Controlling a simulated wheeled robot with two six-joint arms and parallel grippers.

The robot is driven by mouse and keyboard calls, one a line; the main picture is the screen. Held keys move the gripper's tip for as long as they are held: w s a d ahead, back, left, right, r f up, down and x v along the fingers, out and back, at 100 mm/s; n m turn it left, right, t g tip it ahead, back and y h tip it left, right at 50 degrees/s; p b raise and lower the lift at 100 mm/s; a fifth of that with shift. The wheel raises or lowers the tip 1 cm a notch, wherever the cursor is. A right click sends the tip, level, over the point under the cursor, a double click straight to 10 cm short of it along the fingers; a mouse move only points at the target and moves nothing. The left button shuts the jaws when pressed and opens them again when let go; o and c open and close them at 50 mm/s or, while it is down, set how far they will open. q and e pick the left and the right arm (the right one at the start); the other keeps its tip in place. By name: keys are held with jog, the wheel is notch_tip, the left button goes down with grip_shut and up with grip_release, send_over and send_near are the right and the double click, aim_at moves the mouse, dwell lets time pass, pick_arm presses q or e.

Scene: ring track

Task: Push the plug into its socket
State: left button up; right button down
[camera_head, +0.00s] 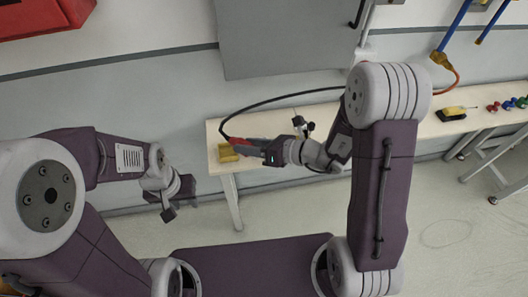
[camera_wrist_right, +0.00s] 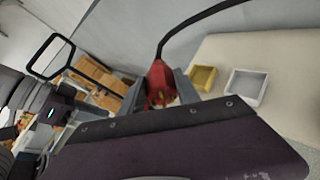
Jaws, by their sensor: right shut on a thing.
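The red plug (camera_wrist_right: 160,78) with a black cable (camera_wrist_right: 205,14) is held between the fingers of my right gripper (camera_wrist_right: 168,92) in the right wrist view. In the head view the red plug (camera_head: 236,141) is at my right gripper (camera_head: 248,147), over the left end of the bench. A yellow open square box (camera_wrist_right: 201,78) and a white open square box (camera_wrist_right: 246,87) sit on the bench right of the plug; I cannot tell which is the socket. The yellow box (camera_head: 228,153) shows beside the fingers in the head view. My left gripper (camera_head: 170,212) hangs apart from the bench, jaws unclear.
The pale bench (camera_head: 350,121) runs along the wall. A yellow and black block (camera_head: 451,114) and several small coloured items (camera_head: 509,104) lie toward its right end. A cart with brown boxes (camera_wrist_right: 90,80) stands left in the right wrist view.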

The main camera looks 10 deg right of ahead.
jog(key=shift+w+a+m+t, duration=0.3)
jog(key=shift+w+a+m, duration=0.1)
jog(key=shift+w+a, duration=0.1)
jog(key=n+g, duration=0.1)
jog(key=d+f+n+g+y, duration=0.1)
jog(key=n+g, duration=0.1)
jog(key=shift+s+f, duration=0.15)
jog(key=shift+f, duration=0.1)
jog(key=n+g, duration=0.1)
jog(key=f+n+g, duration=0.1)
jog(key=n+g, duration=0.1)
jog(key=d+f+n+g+y, duration=0.1)
jog(key=g, duration=0.1)
jog(key=shift+s+f, duration=0.15)
jog(key=shift+s, duration=0.15)
jog(key=f+n+g+h, duration=0.1)
jog(key=n+g, duration=0.2)
jog(key=s+d+f+n+g+h, duration=0.1)
jog(key=f+n+g+h, duration=0.1)
jog(key=n+g, duration=0.1)
jog(key=d+f+n+g+h, duration=0.1)
jog(key=n+g+h, duration=0.1)
jog(key=n+g, duration=0.2)
jog(key=shift+s+d+f+g, duration=0.1)
jog(key=shift+s+f+g, duration=0.2)
jog(key=shift+s+g, duration=0.1)
